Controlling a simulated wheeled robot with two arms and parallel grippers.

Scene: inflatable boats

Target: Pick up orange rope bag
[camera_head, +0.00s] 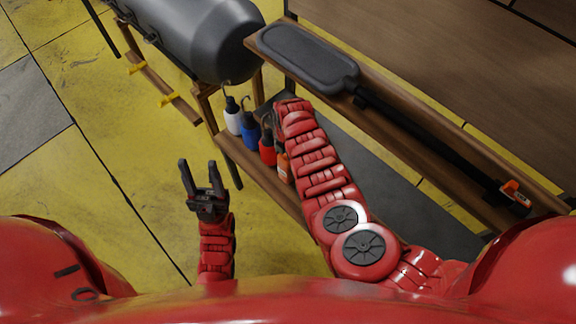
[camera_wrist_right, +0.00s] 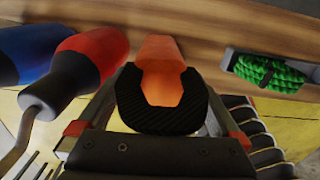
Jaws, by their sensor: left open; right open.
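The orange rope bag (camera_head: 283,168) shows as a small orange patch on the lower shelf, mostly hidden behind my right arm. In the right wrist view, an orange item with a black part around its near end (camera_wrist_right: 160,85) lies between the fingers of my right gripper (camera_wrist_right: 160,100); I take it to be the bag. The fingers are open on either side of it, and I cannot tell whether they touch it. In the head view the right gripper (camera_head: 279,102) is at the shelf, largely hidden by its own arm. My left gripper (camera_head: 199,166) is open and empty over the yellow floor.
The upper shelf (camera_head: 400,95) holds a paddle (camera_head: 308,57). A grey tube (camera_head: 200,35) lies behind.

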